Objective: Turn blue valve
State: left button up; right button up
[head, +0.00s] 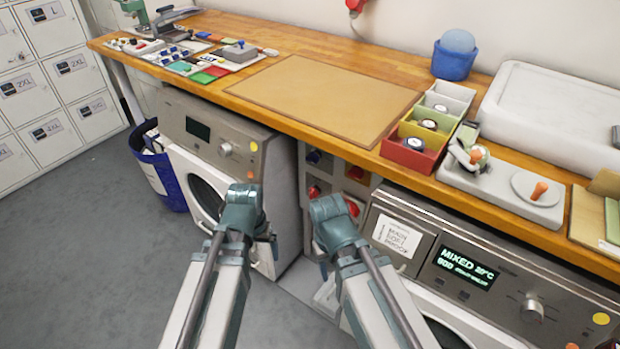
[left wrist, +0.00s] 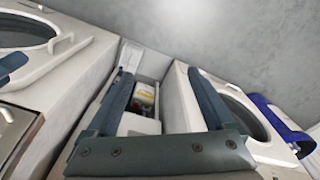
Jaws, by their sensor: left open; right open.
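A small blue knob (head: 313,157), which looks like the blue valve, sits at the upper left of a grey panel (head: 335,165) under the worktop, between the two washing machines. Red knobs (head: 355,173) are beside and below it. My left gripper (head: 268,240) is left of and below the panel, in front of the left machine, mostly hidden by its own wrist. In the left wrist view its two fingers (left wrist: 158,75) are apart and empty. My right gripper (head: 324,268) is below the panel, largely hidden behind its wrist. Neither gripper touches the blue knob.
The left washing machine (head: 225,140) and right washing machine (head: 460,265) flank the panel. The wooden worktop (head: 240,35) overhangs it. A blue bin (head: 160,170) stands at the left. In the left wrist view a white box (left wrist: 140,122) lies in the gap. Grey floor is clear at left.

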pick_arm(q)
jog(key=w+f+t+h+b, duration=0.1)
jog(key=w+f+b, duration=0.2)
jog(key=w+f, duration=0.15)
jog(key=m+t+h+b, duration=0.1)
jog(key=m+t+h, duration=0.55)
jog(key=t, duration=0.25)
send_near(310, 160)
jog(key=shift+n, duration=0.35)
jog(key=b+x, duration=0.5)
jog(key=x, duration=0.5)
jog(key=shift+w, duration=0.15)
pick_arm(e)
notch_tip(310, 160, down, 11)
jog(key=shift+f, duration=0.1)
pick_arm(q)
jog(key=c, duration=1.4)
